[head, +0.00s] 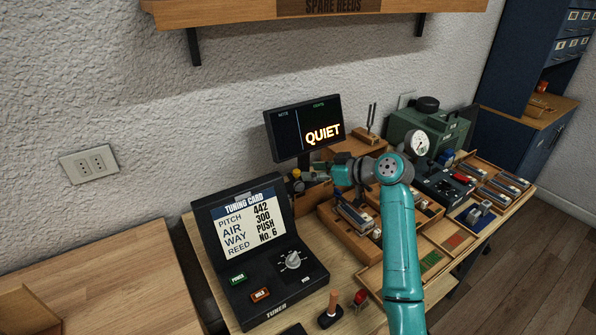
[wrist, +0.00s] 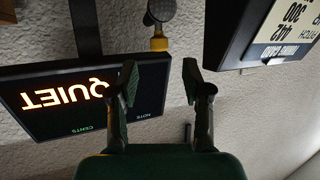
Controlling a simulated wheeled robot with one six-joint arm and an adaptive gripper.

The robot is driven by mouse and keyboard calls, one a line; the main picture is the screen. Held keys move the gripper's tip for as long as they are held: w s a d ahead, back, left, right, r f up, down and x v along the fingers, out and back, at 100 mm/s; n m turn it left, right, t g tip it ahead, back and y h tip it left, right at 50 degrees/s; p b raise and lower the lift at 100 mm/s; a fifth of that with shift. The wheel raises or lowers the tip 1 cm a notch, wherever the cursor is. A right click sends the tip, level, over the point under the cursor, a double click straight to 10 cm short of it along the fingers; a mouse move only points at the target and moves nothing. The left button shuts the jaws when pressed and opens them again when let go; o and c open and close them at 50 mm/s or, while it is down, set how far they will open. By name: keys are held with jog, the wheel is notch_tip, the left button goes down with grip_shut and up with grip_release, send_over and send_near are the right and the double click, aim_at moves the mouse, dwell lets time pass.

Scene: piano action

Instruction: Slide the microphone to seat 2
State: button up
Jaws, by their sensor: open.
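The microphone has a grey rounded head and a yellow band. In the wrist view, where the picture is upside down, the microphone (wrist: 159,40) is at the top centre, beyond the gap between my fingertips. In the head view the microphone (head: 297,175) shows small, just left of my gripper (head: 314,173) and below the dark display. My gripper (wrist: 160,75) is open, with its two fingers apart and nothing between them. The fingers look apart from the microphone. I cannot make out seat 2 or any seat number; my arm hides part of the bench there.
A display (head: 305,130) reading QUIET stands behind my gripper. A black tuner (head: 262,285) with a tuning card is at the left. Wooden trays (head: 440,245), a green machine (head: 428,128) and a tuning fork (head: 371,118) crowd the right. A shelf (head: 235,12) hangs above.

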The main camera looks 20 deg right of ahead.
aim_at(298, 171)
jog(key=x, duration=0.5)
jog(key=shift+w+a+f, duration=0.15)
jog(key=shift+w, duration=0.1)
grip_shut()
